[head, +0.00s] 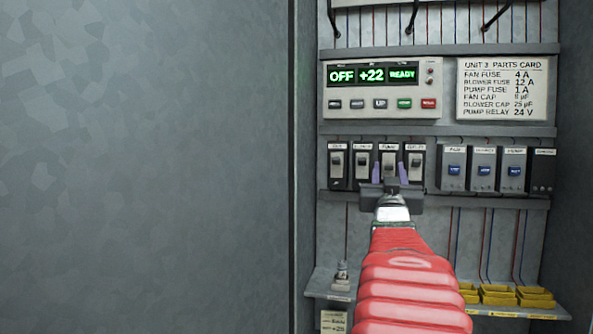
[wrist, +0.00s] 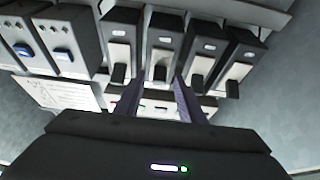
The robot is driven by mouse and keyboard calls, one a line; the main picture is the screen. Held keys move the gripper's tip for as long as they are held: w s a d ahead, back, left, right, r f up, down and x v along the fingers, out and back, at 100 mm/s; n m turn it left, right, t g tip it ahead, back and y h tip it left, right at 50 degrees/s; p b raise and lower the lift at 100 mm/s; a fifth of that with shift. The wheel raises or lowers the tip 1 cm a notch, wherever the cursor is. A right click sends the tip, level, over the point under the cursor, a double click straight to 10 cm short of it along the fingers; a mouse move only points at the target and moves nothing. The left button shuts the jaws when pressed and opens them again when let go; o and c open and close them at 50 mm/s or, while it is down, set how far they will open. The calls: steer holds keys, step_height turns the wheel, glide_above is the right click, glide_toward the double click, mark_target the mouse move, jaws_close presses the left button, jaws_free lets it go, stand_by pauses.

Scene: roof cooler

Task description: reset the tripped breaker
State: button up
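A row of breakers with black bodies and pale faces sits left of centre on the cabinet's middle rail. The third breaker from the left (head: 389,158) appears labelled PUMP. Its dark toggle shows in the wrist view (wrist: 160,72), where the row appears upside down. My gripper (head: 390,172) is in front of this breaker, its two purple fingers apart, one to each side. Between the fingers (wrist: 158,98) I see no held object. I cannot tell whether they touch the breaker. The toggles look much alike, and I cannot tell which is tripped.
Blue-switched modules (head: 484,170) stand right of the breakers. Above are a control panel (head: 382,90) reading OFF, +22, READY and a parts card (head: 502,88). Yellow bins (head: 498,296) sit on a shelf below. A grey wall or door (head: 145,170) fills the left.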

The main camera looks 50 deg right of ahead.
steer(key=shift+w+d+r, duration=0.1)
steer(key=shift+d+r, duration=0.05)
steer(key=shift+d, duration=0.05)
steer(key=shift+c, duration=0.5)
jaws_close()
